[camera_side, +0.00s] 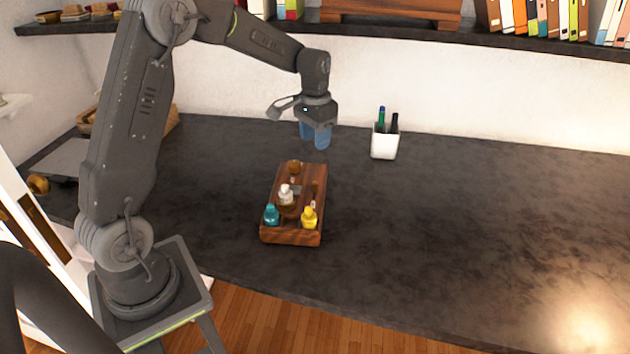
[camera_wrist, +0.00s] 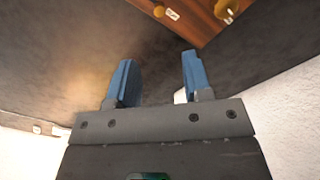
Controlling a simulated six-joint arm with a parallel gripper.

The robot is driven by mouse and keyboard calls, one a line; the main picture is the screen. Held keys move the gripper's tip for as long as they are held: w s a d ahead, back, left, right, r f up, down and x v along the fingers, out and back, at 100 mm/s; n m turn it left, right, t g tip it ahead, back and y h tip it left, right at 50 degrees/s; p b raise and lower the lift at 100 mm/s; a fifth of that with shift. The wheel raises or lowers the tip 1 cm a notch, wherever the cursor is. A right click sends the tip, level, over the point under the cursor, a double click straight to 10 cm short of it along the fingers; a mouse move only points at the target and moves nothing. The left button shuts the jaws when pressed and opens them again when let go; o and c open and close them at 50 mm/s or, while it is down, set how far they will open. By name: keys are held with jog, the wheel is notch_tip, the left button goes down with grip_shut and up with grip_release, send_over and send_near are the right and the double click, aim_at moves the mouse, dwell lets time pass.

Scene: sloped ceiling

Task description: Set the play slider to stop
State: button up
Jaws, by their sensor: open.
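A brown wooden box (camera_side: 291,236) with several small knobs on top stands on the dark counter in the side view. A teal knob (camera_side: 271,215) and a yellow knob (camera_side: 309,217) are at its near end, a white knob (camera_side: 285,195) is near the middle, and a brown knob (camera_side: 294,167) is at the far end. I cannot tell which knob is the play slider. My gripper (camera_side: 315,140) has blue fingers and is open and empty, above the counter behind the box. In the wrist view, the open fingers (camera_wrist: 158,80) point toward part of the box (camera_wrist: 195,18).
A white cup (camera_side: 384,146) with pens stands on the counter to the right of my gripper. A shelf (camera_side: 360,31) with books runs along the wall above. The right side of the counter (camera_side: 480,220) is clear.

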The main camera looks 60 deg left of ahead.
aim_at(315, 183)
notch_tip(315, 183, down, 14)
jog(key=shift+r, duration=0.25)
dwell(0.3)
grip_shut()
